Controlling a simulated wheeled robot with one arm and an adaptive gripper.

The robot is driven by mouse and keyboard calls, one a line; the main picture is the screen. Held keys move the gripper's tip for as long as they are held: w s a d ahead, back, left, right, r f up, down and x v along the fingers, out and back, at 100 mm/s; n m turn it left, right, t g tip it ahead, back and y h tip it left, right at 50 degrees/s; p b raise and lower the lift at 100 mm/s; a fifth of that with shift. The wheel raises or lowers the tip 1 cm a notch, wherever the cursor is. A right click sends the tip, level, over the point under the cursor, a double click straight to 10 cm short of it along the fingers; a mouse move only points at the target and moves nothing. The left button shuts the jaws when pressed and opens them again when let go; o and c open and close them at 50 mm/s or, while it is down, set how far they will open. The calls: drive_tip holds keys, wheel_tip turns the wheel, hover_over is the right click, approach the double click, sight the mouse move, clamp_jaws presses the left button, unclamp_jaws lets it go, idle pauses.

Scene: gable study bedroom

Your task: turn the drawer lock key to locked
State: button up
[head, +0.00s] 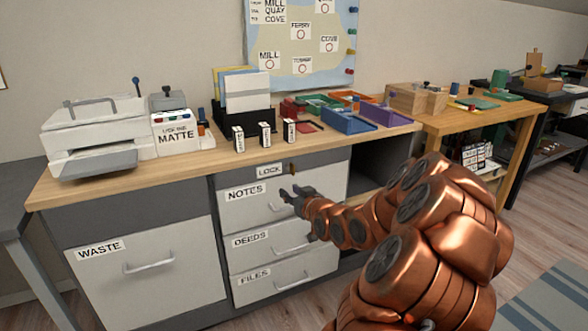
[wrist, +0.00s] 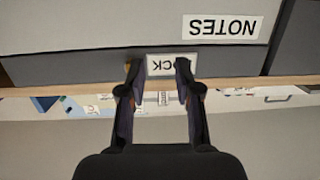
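The drawer lock key (head: 292,168) is a small brown piece on the dark strip above the NOTES drawer, just right of the LOCK label (head: 270,170). My gripper (head: 287,194) is in front of the NOTES drawer (head: 245,207), a little below the key in the head view. In the upside-down wrist view, my gripper (wrist: 158,70) has its two fingers spread, with part of the LOCK label (wrist: 172,65) showing between them. The key is mostly hidden behind the left finger there. I cannot tell its exact angle.
The worktop (head: 190,161) juts above the lock strip. Small black-and-white boxes (head: 265,132), a printer (head: 95,140) and coloured trays (head: 348,120) stand on it. An open dark shelf bay (head: 370,165) is right of the drawers. The WASTE front (head: 150,270) is to the left.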

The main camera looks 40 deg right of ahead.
sight(294, 170)
drive_tip(key=s+d+r+t+h, duration=0.1)
drive_tip(key=s+d+r+t, duration=0.1)
drive_tip(key=d+r, duration=0.15)
drive_tip(key=shift+m, duration=0.4)
drive_tip(key=shift+d+f+b+x, duration=0.1)
drive_tip(key=shift+f+b+x, duration=0.1)
drive_tip(key=shift+x, duration=1.1)
drive_tip(key=shift+d+f+b+x, duration=0.1)
drive_tip(key=shift+b+x, duration=0.15)
drive_tip(key=shift+x, duration=1.1)
drive_tip(key=shift+d+f+b+x, duration=0.1)
drive_tip(key=shift+b+x, duration=0.1)
drive_tip(key=shift+x, duration=1.1)
clamp_jaws()
